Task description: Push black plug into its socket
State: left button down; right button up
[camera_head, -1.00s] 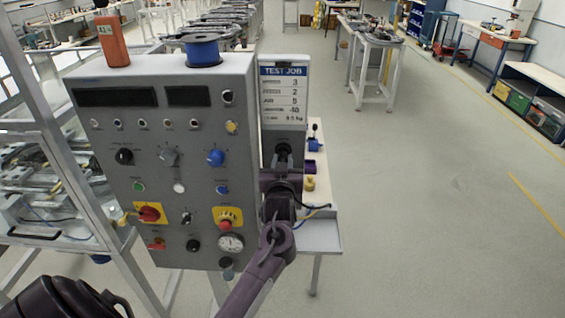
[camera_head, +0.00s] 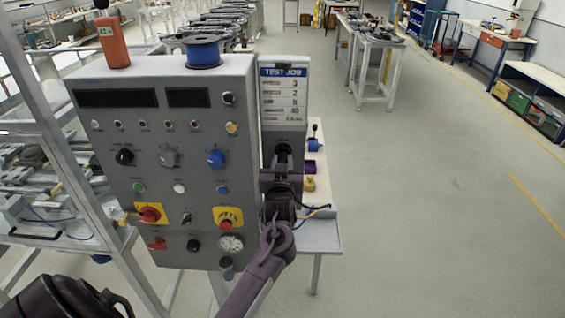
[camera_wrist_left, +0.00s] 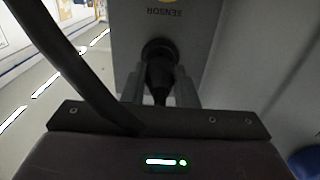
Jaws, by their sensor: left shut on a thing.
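The black plug (camera_head: 283,150) is at the lower part of the grey panel (camera_head: 283,133) under the "TEST JOB" card. My left gripper (camera_head: 282,168) is just below and in front of it, shut on the plug. In the left wrist view the plug (camera_wrist_left: 158,76) stands between the two grey fingers of the gripper (camera_wrist_left: 158,92). Its far end meets the round black socket (camera_wrist_left: 159,49) below the "SENSOR" label. I cannot tell how deep the plug sits. My right gripper is not in view.
A grey control box (camera_head: 150,220) with knobs and switches stands left of my arm. A blue spool (camera_head: 203,50) and an orange device (camera_head: 112,42) are on top. A small bench (camera_head: 322,235) with small items is behind to the right. The floor further right is clear.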

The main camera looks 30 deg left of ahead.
pick_arm(q)
jog(key=shift+w+a, duration=0.3)
jog(key=shift+w, duration=0.2)
dwell(0.3)
jog(key=c, duration=1.1)
grip_release()
jog(key=shift+s+d+f+b, duration=0.15)
jog(key=shift+s+b, duration=0.05)
jog(key=shift+b, duration=0.2)
jog(key=b+v, duration=0.2)
jog(key=v, duration=0.5)
jog(key=shift+s+d+b, duration=0.1)
jog(key=shift+s+b, duration=0.05)
jog(key=shift+b, duration=0.15)
